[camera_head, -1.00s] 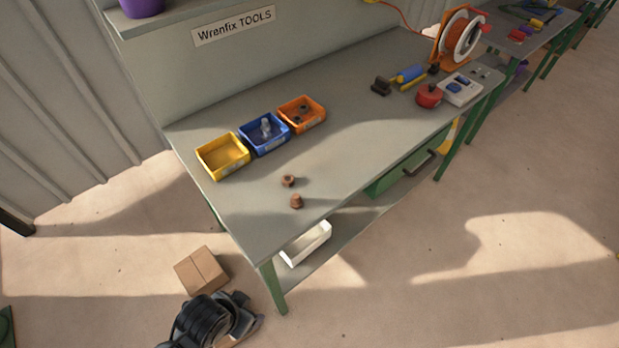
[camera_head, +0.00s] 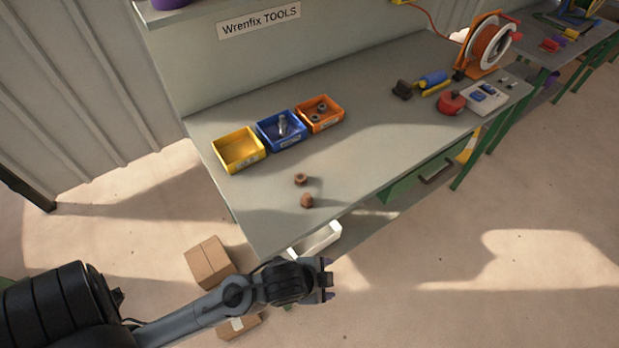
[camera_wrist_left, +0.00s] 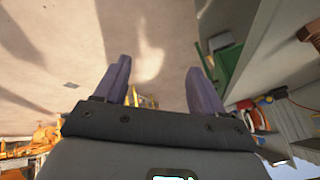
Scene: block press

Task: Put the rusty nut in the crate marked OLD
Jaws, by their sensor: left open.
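Two small rusty brown pieces lie on the bench near its front edge. The farther one (camera_head: 300,179) looks like a nut with a hole. The nearer one (camera_head: 306,200) is chunkier, and its exact shape is hard to tell. A rusty piece (camera_wrist_left: 308,30) also shows at the upper right of the left wrist view. A yellow bin (camera_head: 225,159), a blue bin (camera_head: 270,143) and an orange bin (camera_head: 309,127) stand in a row; their labels are too small to read, so I cannot find OLD. My left gripper (camera_head: 327,280) is open and empty, in front of the bench edge. My right gripper is out of view.
The yellow bin looks empty; the blue and orange bins hold metal parts. A white container (camera_head: 318,241) sits under the bench front. A red round object (camera_head: 451,103), tools and a cable reel (camera_head: 491,45) occupy the right end. The bench middle is clear.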

